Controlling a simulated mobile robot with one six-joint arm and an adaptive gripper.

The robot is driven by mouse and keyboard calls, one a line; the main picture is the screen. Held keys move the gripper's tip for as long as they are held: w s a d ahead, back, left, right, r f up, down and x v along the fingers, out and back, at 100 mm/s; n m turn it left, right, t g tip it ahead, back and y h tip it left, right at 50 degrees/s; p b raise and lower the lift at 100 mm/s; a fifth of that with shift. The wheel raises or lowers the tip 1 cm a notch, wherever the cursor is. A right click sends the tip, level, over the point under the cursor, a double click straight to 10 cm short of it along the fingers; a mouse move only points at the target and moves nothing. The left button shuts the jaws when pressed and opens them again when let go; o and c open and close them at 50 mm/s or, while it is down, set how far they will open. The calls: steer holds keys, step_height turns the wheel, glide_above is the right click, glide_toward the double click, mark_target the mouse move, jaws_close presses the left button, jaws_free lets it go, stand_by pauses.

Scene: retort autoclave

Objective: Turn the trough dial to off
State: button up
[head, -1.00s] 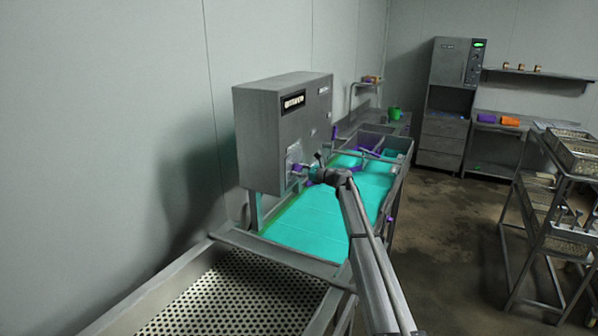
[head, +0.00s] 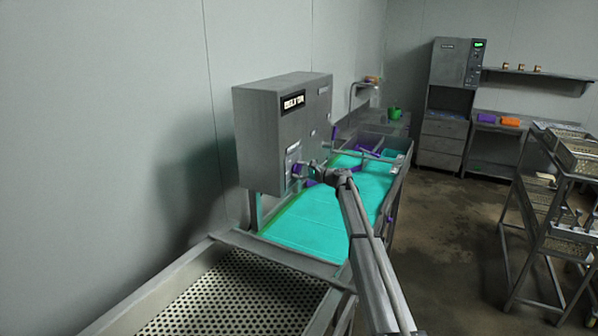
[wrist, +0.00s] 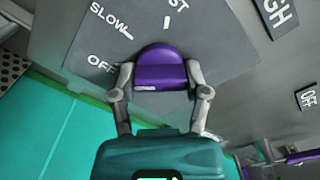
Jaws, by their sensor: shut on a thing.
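The trough dial is a purple knob (wrist: 160,58) on a dark grey plate (wrist: 222,45). In the wrist view, white lettering around it reads OFF at the left, SLOW at the upper left and "ST" at the top, cut by the frame edge. My gripper (wrist: 160,77) is shut on the knob, with one grey finger on each side. The knob's pointer is hard to make out. In the head view, my gripper (head: 304,171) is at the lower front of the grey control box (head: 262,140), and the dial is small and partly hidden there.
A trough with a turquoise bed (head: 320,220) runs beneath and beside the box. A perforated metal tray (head: 235,295) is at the near left. A rack with trays (head: 560,200) stands at the right, with open floor (head: 455,235) between.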

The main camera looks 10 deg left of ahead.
steer(key=shift+a, duration=0.1)
steer(key=o, duration=1.2)
steer(key=shift+c, duration=0.2)
steer(key=v, duration=1.2)
steer(key=shift+s, duration=0.1)
